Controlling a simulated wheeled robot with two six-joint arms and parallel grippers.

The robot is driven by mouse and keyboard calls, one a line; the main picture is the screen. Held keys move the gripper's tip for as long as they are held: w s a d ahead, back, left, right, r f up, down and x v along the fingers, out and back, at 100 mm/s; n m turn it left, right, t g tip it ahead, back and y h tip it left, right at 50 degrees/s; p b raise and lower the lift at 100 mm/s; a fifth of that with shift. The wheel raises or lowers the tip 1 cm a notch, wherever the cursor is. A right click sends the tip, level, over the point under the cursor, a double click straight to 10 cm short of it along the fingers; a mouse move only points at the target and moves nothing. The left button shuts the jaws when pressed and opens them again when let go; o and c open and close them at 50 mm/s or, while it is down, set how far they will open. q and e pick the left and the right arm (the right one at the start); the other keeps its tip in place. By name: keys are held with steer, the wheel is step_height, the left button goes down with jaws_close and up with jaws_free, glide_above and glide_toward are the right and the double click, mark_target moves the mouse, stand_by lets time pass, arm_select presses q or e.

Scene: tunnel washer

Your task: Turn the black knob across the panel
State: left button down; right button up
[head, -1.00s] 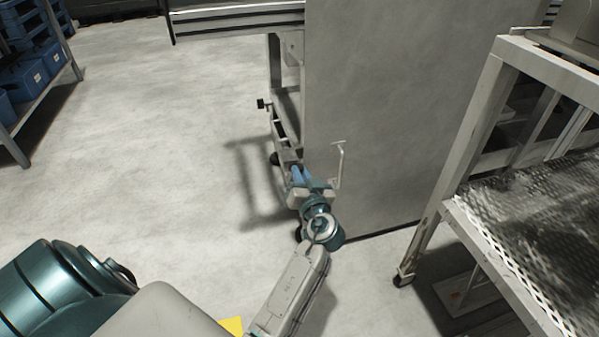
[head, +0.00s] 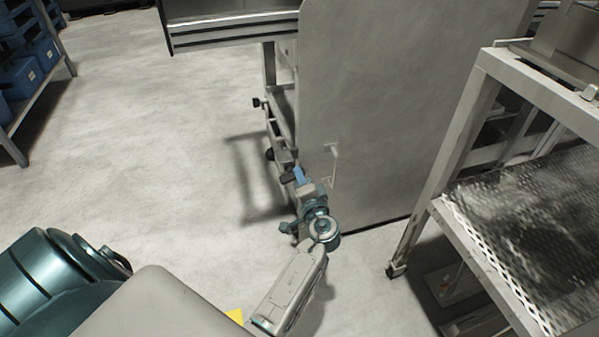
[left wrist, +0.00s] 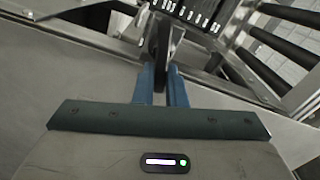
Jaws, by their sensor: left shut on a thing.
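My left gripper (head: 297,173) is low at the end of the big grey panel (head: 390,100), beside the metal frame under the machine. In the left wrist view its two blue fingers (left wrist: 161,86) are close together. They are shut on a dark, flat, upright piece, the black knob (left wrist: 162,42), which stands between the fingertips and in front of a slotted panel. In the head view the black knob (head: 287,178) shows as a small dark shape at the fingertips. The gripper partly hides it. My right gripper is not in view.
A thin pale handle (head: 333,165) stands out from the grey panel close to my gripper. Another small black knob (head: 257,102) sits farther up the frame. A metal rack (head: 455,215) stands at the right. Blue bins (head: 22,78) are on a shelf at the left. The floor at left is clear.

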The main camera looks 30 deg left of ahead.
arm_select(q)
steer(key=shift+f+m+p, duration=0.25)
steer(key=shift+m+p, duration=0.5)
steer(key=shift+m, duration=0.85)
steer(key=c, duration=1.5)
jaws_free()
